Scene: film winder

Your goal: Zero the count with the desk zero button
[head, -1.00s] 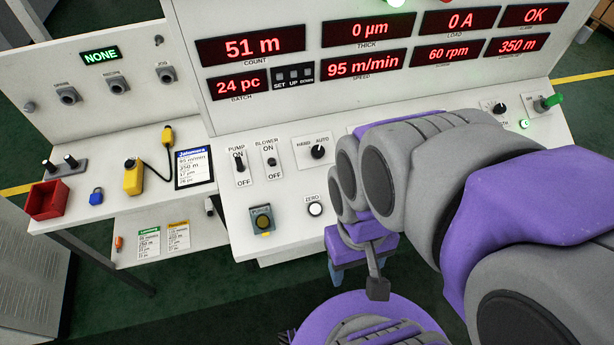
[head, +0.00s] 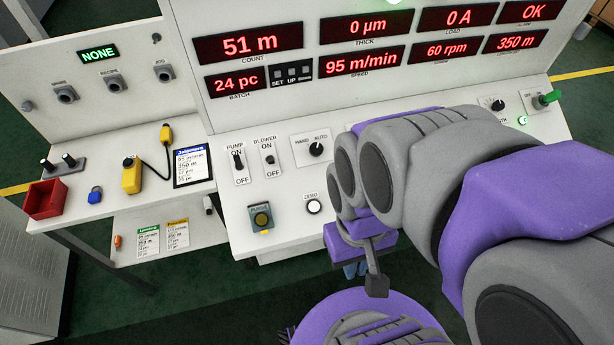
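The zero button (head: 313,206) is a round white button with a dark ring, under a "ZERO" label on the sloped desk panel. Nothing covers it in the head view. The count display (head: 249,44) reads 51 m in red. My gripper (head: 356,268) is mostly hidden below my purple and grey wrist, to the right of the zero button and near the desk's front edge.
Pump (head: 238,163) and blower (head: 269,159) switches and a hand/auto knob (head: 316,149) lie above.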

